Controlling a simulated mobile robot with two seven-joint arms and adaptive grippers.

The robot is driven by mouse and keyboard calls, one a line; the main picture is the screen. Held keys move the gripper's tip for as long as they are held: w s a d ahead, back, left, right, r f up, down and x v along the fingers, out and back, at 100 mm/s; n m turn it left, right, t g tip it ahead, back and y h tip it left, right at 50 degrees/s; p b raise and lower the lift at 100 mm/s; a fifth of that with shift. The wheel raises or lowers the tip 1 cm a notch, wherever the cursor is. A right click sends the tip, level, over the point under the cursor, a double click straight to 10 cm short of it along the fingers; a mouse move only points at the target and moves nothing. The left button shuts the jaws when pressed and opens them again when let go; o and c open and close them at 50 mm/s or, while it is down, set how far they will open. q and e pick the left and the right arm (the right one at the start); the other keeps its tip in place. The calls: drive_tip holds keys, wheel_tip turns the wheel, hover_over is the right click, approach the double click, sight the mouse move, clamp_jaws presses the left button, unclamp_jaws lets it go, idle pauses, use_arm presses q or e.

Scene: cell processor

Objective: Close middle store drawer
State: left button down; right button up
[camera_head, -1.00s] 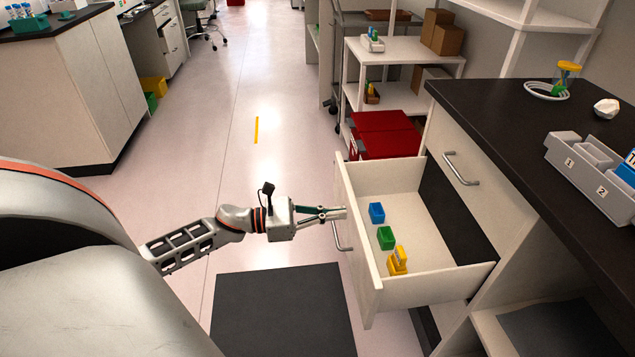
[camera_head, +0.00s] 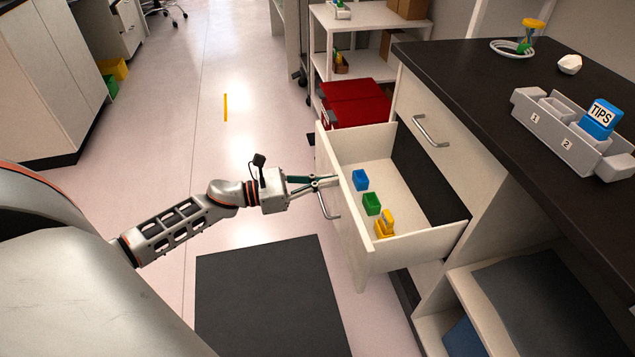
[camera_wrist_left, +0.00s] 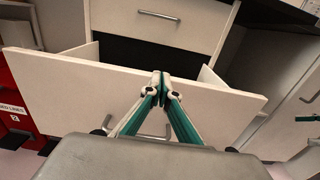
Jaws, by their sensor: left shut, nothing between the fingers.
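The open drawer (camera_head: 347,222) sticks out of the counter's cabinet in the head view. Inside it stand a blue box (camera_head: 360,180), a green box (camera_head: 371,204) and a yellow box (camera_head: 385,226). My left gripper (camera_head: 333,181) is shut and empty, its fingertips at the drawer front's upper part, above the bar handle (camera_head: 328,205). In the left wrist view the shut fingertips (camera_wrist_left: 162,78) lie over the upper edge of the drawer front (camera_wrist_left: 85,96). Whether they touch it I cannot tell. My right gripper is not in view.
A closed drawer with a handle (camera_head: 432,131) sits below the dark countertop (camera_head: 455,85). Red bins (camera_head: 357,103) stand behind the open drawer, by a white shelf (camera_head: 366,20). A dark mat (camera_head: 268,293) lies on the floor. An open shelf (camera_head: 452,284) is at the lower right.

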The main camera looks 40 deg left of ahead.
use_arm(q)
drive_tip(key=b+x, duration=0.3)
drive_tip(key=x, duration=1.7)
drive_tip(key=shift+w+d+b, duration=0.25)
drive_tip(key=shift+b, duration=0.05)
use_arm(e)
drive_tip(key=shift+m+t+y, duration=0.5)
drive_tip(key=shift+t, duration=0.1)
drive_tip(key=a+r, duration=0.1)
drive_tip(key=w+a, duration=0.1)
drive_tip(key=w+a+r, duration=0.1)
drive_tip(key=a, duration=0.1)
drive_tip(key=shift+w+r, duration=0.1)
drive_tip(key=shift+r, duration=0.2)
